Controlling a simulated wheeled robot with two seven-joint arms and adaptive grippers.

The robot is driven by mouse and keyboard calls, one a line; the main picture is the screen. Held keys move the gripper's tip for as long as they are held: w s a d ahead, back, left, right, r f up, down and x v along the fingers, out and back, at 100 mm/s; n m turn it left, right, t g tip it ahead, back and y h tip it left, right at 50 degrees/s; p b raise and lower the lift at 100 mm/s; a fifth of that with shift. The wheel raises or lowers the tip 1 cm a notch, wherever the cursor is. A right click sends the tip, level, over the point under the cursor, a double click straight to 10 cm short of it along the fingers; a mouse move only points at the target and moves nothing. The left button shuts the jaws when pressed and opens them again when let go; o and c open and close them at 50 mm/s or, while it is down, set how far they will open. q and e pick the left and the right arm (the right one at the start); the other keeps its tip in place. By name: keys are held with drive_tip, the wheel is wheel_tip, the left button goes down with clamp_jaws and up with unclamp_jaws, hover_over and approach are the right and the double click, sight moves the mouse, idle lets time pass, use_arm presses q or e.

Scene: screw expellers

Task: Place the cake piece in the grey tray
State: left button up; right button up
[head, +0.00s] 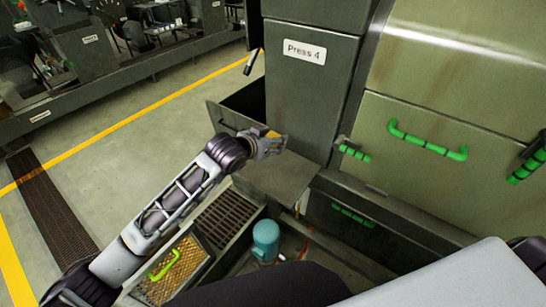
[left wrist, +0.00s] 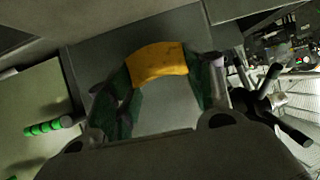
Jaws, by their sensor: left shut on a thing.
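The cake piece (left wrist: 158,62) is a curved yellow-orange slab, held between the two green-padded fingers of my left gripper (left wrist: 160,85) in the left wrist view. In the head view a small tan part of the cake piece (head: 273,134) shows at the tip of my left gripper (head: 270,145). The gripper is shut on it beside the Press 4 column, above a flat grey surface (head: 278,180) that looks like the grey tray. Its walls are hard to make out. My right gripper is not in view.
The Press 4 column (head: 310,85) stands just behind the gripper. A dark open box (head: 245,103) is to its left. A green-handled grate (head: 170,272), a dark grille (head: 228,218) and a teal motor (head: 265,240) lie nearer. Green-handled panels (head: 430,145) are at right.

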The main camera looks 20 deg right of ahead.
sight(272, 163)
use_arm(q)
drive_tip(key=shift+f, duration=1)
drive_tip(key=shift+f, duration=2.45)
drive_tip(key=shift+f, duration=0.1)
drive_tip(key=o, duration=1)
drive_tip(key=shift+a, duration=0.1)
drive_tip(key=shift+v, duration=6)
